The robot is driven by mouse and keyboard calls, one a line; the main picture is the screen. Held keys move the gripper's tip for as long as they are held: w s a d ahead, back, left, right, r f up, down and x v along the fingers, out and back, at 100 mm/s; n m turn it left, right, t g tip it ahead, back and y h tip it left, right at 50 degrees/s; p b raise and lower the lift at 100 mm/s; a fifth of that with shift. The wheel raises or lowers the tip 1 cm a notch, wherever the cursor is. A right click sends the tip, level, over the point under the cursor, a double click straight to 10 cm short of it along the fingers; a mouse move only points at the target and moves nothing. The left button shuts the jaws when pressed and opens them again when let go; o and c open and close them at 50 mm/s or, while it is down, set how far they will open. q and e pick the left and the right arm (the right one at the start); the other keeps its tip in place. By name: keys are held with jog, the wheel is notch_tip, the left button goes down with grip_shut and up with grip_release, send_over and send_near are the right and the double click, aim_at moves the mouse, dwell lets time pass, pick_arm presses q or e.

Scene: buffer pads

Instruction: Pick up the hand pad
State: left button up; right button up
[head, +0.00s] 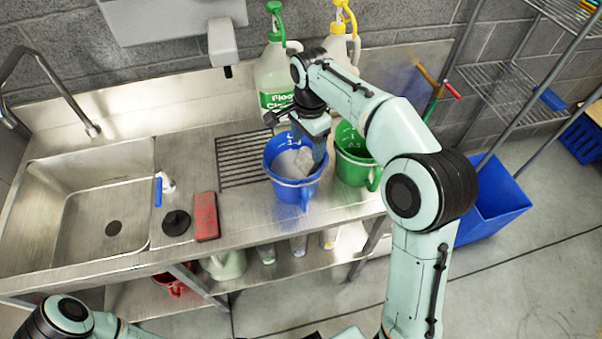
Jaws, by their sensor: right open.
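A flat red rectangular pad (206,217), which looks like the hand pad, lies on the steel counter right of the sink. My right gripper (308,150) is well to its right, pointing down into the blue bucket (303,193). It is open, and its fingertips are partly hidden by the bucket and the gripper body. A pale, whitish item or content (295,162) shows inside the bucket beside the fingers; I cannot tell what it is or whether the gripper touches it. Part of my left arm shows at the bottom left, but its gripper is out of view.
A green bucket (355,168) stands right of the blue one. A green-labelled jug (277,78) and a yellow-topped jug (343,46) stand behind. A black round stopper (176,222) and a blue-handled item (159,191) lie near the sink (75,215).

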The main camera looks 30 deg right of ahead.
aim_at(307, 159)
notch_tip(307, 159, down, 4)
jog(key=shift+w+f, duration=0.15)
jog(key=shift+f, duration=0.05)
pick_arm(q)
jog(key=shift+s+f+b, duration=0.35)
jog(key=shift+f, duration=0.1)
pick_arm(e)
jog(key=shift+s+a+f, duration=0.1)
jog(key=shift+s+f, duration=0.15)
jog(key=shift+f, duration=0.35)
jog(key=c, duration=1.1)
jog(key=shift+r, duration=0.1)
jog(key=shift+w+r, duration=0.1)
jog(key=shift+r, duration=0.5)
pick_arm(q)
jog(key=w+r+p, duration=0.5)
jog(key=r, duration=0.1)
jog(key=shift+w+r+t, duration=0.2)
jog(key=shift+w+t, duration=0.05)
jog(key=shift+t, duration=0.05)
pick_arm(e)
notch_tip(307, 159, up, 19)
jog(key=shift+w, duration=0.2)
